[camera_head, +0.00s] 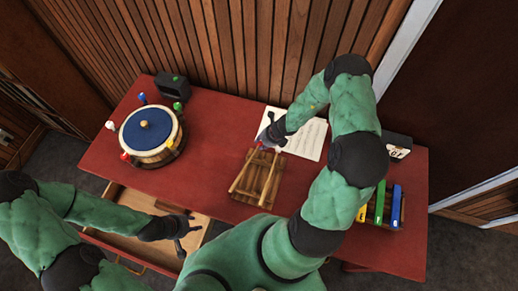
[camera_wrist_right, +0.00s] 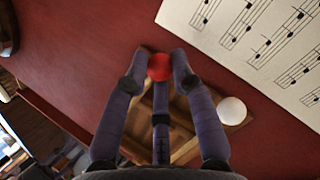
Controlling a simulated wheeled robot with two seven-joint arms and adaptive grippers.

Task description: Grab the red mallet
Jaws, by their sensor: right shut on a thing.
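The red mallet's round head (camera_wrist_right: 160,67) sits between the fingertips of my right gripper (camera_wrist_right: 157,60) in the right wrist view. The gripper is shut on it. The mallet's stick is mostly hidden by my fingers. In the head view my right gripper (camera_head: 270,137) is over the far end of the wooden rack (camera_head: 262,190), where two light sticks lie. A white mallet head (camera_wrist_right: 232,110) is beside my fingers, not held. My left gripper (camera_head: 182,232) is open and empty by the open drawer.
The red table (camera_head: 215,120) holds a round drum with a blue top (camera_head: 150,128) and coloured pegs at left. A dark box (camera_head: 171,87) is behind it. Sheet music (camera_head: 305,140) lies behind the rack. The drawer (camera_head: 130,205) is pulled out in front.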

